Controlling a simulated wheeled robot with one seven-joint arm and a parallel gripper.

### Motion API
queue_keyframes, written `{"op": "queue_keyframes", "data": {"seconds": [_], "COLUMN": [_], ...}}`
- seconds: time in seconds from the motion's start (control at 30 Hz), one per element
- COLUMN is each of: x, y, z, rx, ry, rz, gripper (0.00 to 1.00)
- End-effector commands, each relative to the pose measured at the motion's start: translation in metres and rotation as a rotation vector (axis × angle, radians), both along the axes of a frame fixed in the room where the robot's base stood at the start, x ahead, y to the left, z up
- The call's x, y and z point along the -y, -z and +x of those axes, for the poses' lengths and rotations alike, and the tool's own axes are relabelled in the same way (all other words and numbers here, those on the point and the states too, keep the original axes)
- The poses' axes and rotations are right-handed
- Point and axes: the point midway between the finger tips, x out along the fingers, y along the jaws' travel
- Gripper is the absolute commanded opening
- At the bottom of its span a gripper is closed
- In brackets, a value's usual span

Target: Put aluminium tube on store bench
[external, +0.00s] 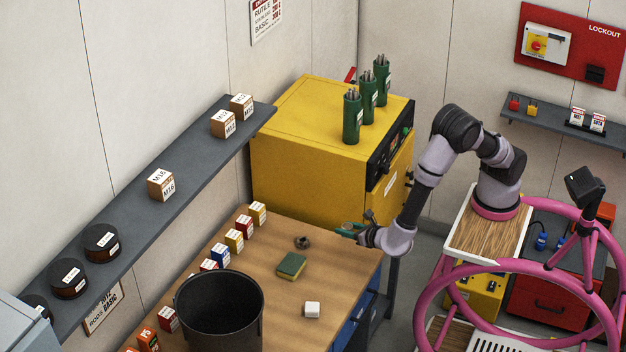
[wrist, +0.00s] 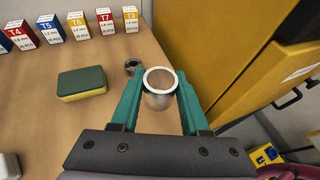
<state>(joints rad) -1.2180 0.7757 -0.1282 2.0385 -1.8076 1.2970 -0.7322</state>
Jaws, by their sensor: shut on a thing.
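My gripper (external: 349,231) is at the back right corner of the wooden bench (external: 340,272). In the wrist view its two green fingers (wrist: 160,95) are shut on the aluminium tube (wrist: 159,101), one on each side. The tube is a short, silvery, hollow cylinder, its open end facing the camera. The wooden bench top (wrist: 55,130) lies behind and left of it. I cannot tell how high the tube is above the bench or whether it touches. In the external view the tube is hard to make out.
A dark metal ring (external: 302,242), a green-yellow sponge (external: 291,266), a white block (external: 312,310) and a black bin (external: 219,310) are on the bench. Labelled boxes (external: 234,240) line its wall side. A yellow cabinet (external: 310,125) stands behind. Bare wood lies around the sponge.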

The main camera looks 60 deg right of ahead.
Motion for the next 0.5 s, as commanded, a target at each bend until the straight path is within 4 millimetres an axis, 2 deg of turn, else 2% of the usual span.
{"op": "queue_keyframes", "data": {"seconds": [0.23, 0.5], "x": [-0.001, -0.001], "y": [0.010, 0.055], "z": [-0.003, -0.003], "rx": [0.001, 0.000], "ry": [-0.008, -0.007], "rz": [-0.001, -0.002], "gripper": [0.00, 0.00]}}
